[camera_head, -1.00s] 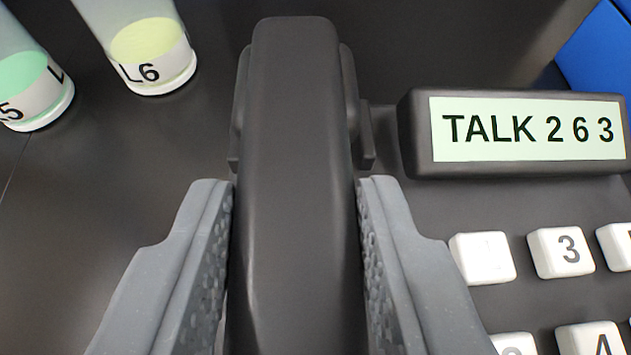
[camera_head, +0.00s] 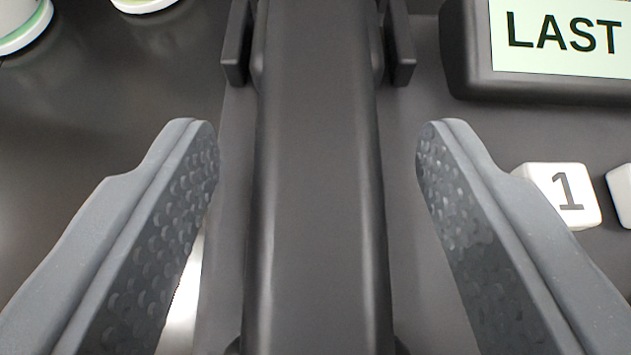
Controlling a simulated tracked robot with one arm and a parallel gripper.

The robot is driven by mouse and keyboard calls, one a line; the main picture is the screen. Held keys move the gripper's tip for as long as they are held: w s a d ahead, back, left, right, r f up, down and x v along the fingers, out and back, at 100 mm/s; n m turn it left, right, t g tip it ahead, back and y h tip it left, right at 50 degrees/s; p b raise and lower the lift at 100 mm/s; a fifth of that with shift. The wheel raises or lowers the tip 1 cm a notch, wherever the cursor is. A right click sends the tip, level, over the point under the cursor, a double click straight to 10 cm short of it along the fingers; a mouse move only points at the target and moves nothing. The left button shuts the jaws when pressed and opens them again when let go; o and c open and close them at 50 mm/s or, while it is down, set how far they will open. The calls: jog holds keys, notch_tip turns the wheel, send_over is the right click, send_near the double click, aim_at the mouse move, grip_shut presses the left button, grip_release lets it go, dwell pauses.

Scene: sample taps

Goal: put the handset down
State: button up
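The black handset (camera_head: 318,190) lies lengthwise in the middle of the view, on the dark phone body (camera_head: 415,230). Its far part sits between two dark upright cradle pieces, one on the left (camera_head: 237,45) and one on the right (camera_head: 399,45). My gripper (camera_head: 318,150) is open around the handset, with a clear gap between each finger and its sides. The near end of the handset runs out of the bottom of the view.
A display (camera_head: 560,40) reading "LAST" stands at the upper right, cut off by the edge. White keys, one marked 1 (camera_head: 562,195), lie beside my right finger. Two white-based containers (camera_head: 25,30) show partly at the upper left.

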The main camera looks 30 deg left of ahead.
jog(key=shift+r, duration=0.15)
jog(key=v, duration=1.2)
jog(key=w+d+r+m+t+h, duration=0.1)
jog(key=w+d+r, duration=0.1)
jog(key=d+r, duration=0.5)
jog(key=w+d+r+m+t+h, duration=0.15)
jog(key=d+r, duration=0.25)
jog(key=r, duration=0.6)
jog(key=w+d+r+m+t, duration=0.1)
jog(key=w+d+r, duration=0.3)
jog(key=r, duration=0.5)
jog(key=s+d+r+m+h, duration=0.1)
jog(key=s+d+r, duration=0.3)
jog(key=r, duration=0.3)
jog(key=s+d+r+t+h, duration=0.1)
jog(key=s+d+r, duration=0.3)
jog(key=d+r, duration=0.3)
jog(key=s+d+r+m+h, duration=0.1)
jog(key=s+d+r, duration=0.3)
jog(key=r, duration=0.4)
jog(key=shift+s+d+m+h, duration=0.35)
jog(key=shift+s+d, duration=0.05)
jog(key=shift+d, duration=0.25)
